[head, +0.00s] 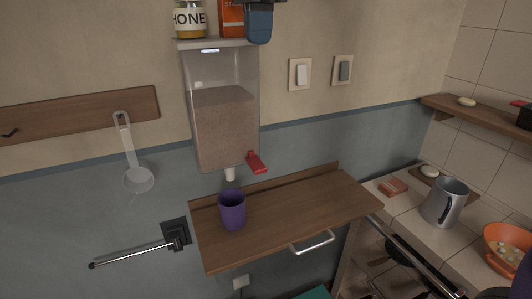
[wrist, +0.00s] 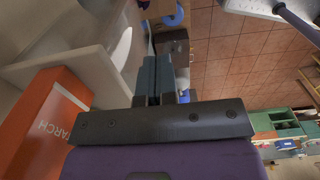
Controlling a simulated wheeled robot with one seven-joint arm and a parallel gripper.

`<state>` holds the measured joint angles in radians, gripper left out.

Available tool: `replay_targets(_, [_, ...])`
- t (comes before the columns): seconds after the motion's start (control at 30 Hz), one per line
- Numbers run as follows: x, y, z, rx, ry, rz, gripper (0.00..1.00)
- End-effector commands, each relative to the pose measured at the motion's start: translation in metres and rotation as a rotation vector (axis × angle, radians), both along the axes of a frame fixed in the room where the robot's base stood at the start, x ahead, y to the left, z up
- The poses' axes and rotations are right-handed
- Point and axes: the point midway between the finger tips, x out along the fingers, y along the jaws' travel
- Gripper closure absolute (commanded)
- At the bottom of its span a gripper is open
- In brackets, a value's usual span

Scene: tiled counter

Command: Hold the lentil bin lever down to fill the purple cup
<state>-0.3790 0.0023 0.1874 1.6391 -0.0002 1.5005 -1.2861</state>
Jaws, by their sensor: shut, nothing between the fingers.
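The lentil bin (head: 223,125) is a clear wall dispenser, largely full of brown lentils. Its red lever (head: 257,163) sticks out at the lower right, beside the pale spout (head: 229,174). The purple cup (head: 232,211) stands upright on the wooden shelf, below the spout; I cannot tell its contents. My gripper (head: 258,26) is at the top of the head view, beside the orange box and well above the lever. Its dark blue-grey fingers also show in the wrist view (wrist: 155,80), closed together and empty. The lever is not recognisable in the wrist view.
A honey jar (head: 189,20) and an orange box (head: 231,18) stand on the bin's top shelf; the box (wrist: 57,115) is close left in the wrist view. The wooden shelf (head: 300,204) is clear right of the cup. A ladle (head: 138,178) hangs left.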

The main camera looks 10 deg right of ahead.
Motion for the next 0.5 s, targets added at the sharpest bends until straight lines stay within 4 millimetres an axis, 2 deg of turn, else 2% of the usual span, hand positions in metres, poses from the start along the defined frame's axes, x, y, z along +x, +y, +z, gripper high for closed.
replay_targets(0.33, [0.0,0.0,-0.002,0.0,0.001,-0.001,1.0])
replay_targets(0.5, [0.0,0.0,-0.016,-0.002,0.002,-0.001,1.0])
